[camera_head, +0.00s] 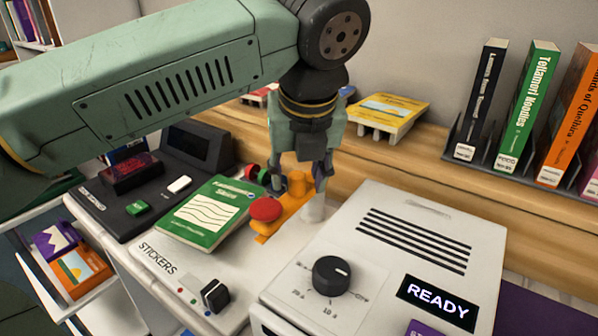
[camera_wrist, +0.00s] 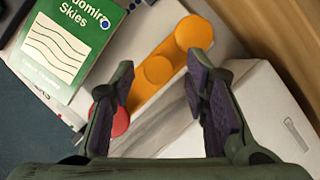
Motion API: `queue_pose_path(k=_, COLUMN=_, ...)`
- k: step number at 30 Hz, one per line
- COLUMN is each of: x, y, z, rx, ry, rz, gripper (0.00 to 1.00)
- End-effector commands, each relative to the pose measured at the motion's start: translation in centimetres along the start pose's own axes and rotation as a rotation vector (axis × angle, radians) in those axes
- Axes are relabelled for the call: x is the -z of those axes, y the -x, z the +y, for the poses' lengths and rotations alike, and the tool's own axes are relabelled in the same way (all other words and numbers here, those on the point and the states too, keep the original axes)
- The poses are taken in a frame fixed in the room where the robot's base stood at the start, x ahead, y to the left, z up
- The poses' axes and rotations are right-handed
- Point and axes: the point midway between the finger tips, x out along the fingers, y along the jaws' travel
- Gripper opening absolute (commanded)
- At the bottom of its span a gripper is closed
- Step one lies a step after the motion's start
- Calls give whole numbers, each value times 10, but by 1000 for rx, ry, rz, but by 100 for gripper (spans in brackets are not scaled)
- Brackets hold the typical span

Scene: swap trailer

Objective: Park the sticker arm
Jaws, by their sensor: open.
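The sticker arm (camera_head: 272,226) is a flat orange bar on the white sticker machine (camera_head: 150,246). It carries a red round button (camera_head: 265,208) at its near end and an orange knob (camera_head: 297,182) further back. My gripper (camera_head: 298,178) points down over the arm, fingers apart, with the orange knob showing between the fingertips. In the wrist view my gripper (camera_wrist: 160,82) is open and the orange bar (camera_wrist: 145,95) runs diagonally beyond the fingers. The red button (camera_wrist: 121,122) is partly hidden by the left finger. I cannot tell whether either finger touches the knob.
A green book (camera_head: 208,215) lies left of the arm. A white machine reading READY (camera_head: 385,240) stands close on the right. A dark scanner unit (camera_head: 130,205) is at left. A yellow book on a stand (camera_head: 388,112) and upright books (camera_head: 527,110) line the shelf behind.

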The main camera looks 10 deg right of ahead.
Motion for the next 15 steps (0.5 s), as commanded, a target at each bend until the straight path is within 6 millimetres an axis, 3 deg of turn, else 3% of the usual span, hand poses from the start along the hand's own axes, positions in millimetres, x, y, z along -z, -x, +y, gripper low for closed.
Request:
queue_pose_path(k=7, x=-1, y=16, z=0, rx=-1, ry=2, rz=-3, gripper=42)
queue_pose_path(k=15, x=0, y=73, z=-1, rx=5, ry=-2, rz=-2, gripper=42)
